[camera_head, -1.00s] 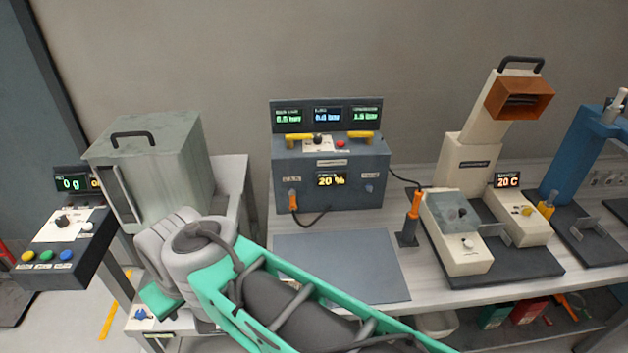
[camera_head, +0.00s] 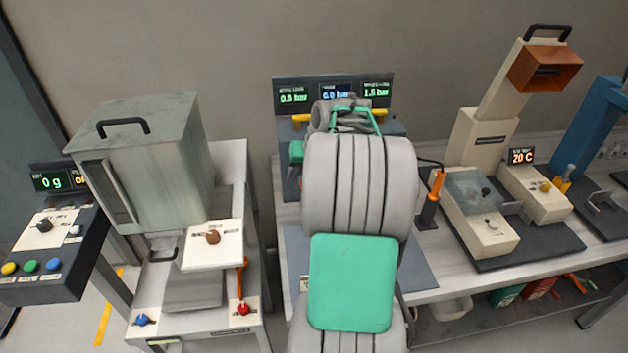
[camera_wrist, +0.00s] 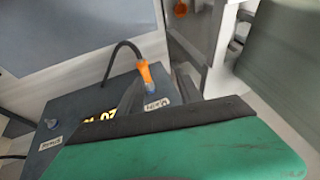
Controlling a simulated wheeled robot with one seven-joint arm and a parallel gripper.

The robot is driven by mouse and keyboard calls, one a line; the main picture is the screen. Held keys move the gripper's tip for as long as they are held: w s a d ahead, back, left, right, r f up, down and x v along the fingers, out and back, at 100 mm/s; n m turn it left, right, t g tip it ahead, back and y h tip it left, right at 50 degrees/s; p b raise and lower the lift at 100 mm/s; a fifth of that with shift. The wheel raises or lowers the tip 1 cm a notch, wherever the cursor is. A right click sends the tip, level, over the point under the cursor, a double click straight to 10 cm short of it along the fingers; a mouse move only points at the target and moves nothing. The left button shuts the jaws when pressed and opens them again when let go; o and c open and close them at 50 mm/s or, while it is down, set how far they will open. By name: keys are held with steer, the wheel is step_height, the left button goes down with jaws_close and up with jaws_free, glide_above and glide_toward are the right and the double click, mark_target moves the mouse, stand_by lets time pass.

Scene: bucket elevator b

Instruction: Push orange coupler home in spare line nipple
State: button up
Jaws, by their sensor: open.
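The orange coupler (camera_wrist: 145,72) is on the end of a black hose in the wrist view. It sits at the port beside the label that seems to read MAIN, on the dark box (camera_wrist: 90,108). The spare line nipple (camera_wrist: 52,123) is a small pale stub beside the other label, at the left of that face. My gripper (camera_wrist: 157,88) is open, with its dark fingers on either side of the coupler in the picture. I cannot tell whether they touch it. In the head view my arm hides the coupler, the nipple and most of the box (camera_head: 290,180).
A grey mat (camera_head: 415,265) lies on the bench before the box. An orange-handled tool (camera_head: 437,186) stands in a holder to the right, near a cream machine (camera_head: 480,225). A grey-green cabinet (camera_head: 145,165) and a small panel (camera_head: 213,245) are to the left.

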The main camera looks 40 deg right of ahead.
steer(key=shift+m, duration=0.3)
steer(key=w+d+f, duration=0.1)
steer(key=f, duration=0.2)
steer(key=w+d+f+p, duration=0.1)
steer(key=f, duration=0.1)
steer(key=d+f, duration=0.2)
steer(key=f, duration=0.1)
steer(key=shift+w+f, duration=0.3)
steer(key=shift+w, duration=0.1)
steer(key=shift+a, duration=0.1)
steer(key=shift+c, duration=0.4)
jaws_close()
